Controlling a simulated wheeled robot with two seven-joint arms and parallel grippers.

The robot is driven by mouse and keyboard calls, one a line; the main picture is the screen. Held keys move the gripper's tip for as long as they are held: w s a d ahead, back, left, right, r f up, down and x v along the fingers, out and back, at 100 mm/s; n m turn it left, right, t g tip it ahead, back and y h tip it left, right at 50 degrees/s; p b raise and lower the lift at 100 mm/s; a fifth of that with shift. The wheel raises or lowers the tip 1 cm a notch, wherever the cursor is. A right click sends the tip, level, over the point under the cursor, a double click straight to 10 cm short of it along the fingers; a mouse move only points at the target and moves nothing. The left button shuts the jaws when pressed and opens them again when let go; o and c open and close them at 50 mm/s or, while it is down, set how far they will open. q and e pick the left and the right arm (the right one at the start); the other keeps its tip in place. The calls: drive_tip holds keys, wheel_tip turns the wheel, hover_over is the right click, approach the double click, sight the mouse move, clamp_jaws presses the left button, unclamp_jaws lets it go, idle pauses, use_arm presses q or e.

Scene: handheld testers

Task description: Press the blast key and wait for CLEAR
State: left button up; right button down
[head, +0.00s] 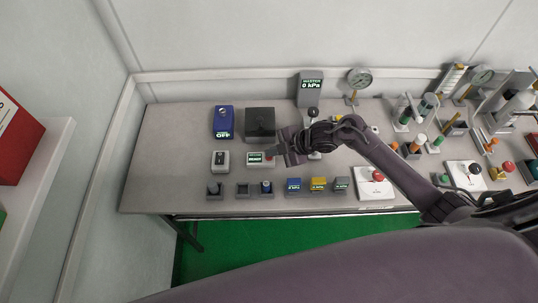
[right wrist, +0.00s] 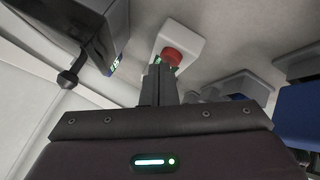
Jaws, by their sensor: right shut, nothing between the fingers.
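A small white box (head: 251,159) with a green-lit display that seems to read READY stands left of centre on the table. It carries a red key (head: 268,156) at its right end; in the right wrist view the red key (right wrist: 172,56) sits on the pale box (right wrist: 187,38). My right gripper (head: 275,153) is shut and empty, with its fingertips right at the key. In the right wrist view its fingertips (right wrist: 159,66) overlap the key's lower edge; I cannot tell whether they touch it. My left gripper is not in view.
A dark block (head: 260,121), a blue handheld tester (head: 223,122) and a grey meter reading 0 kPa (head: 311,88) stand behind. A row of small blocks, including a yellow one (head: 318,184), lies in front. A red-button box (head: 374,184) is to the right.

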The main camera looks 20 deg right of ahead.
sight(273, 158)
drive_tip(key=shift+f, duration=0.2)
idle(0.3)
drive_tip(key=shift+r+p, duration=0.7)
drive_tip(key=shift+r, duration=0.2)
drive_tip(key=shift+r, duration=0.1)
wheel_tip(273, 158, up, 5)
drive_tip(key=p, duration=0.4)
idle(0.6)
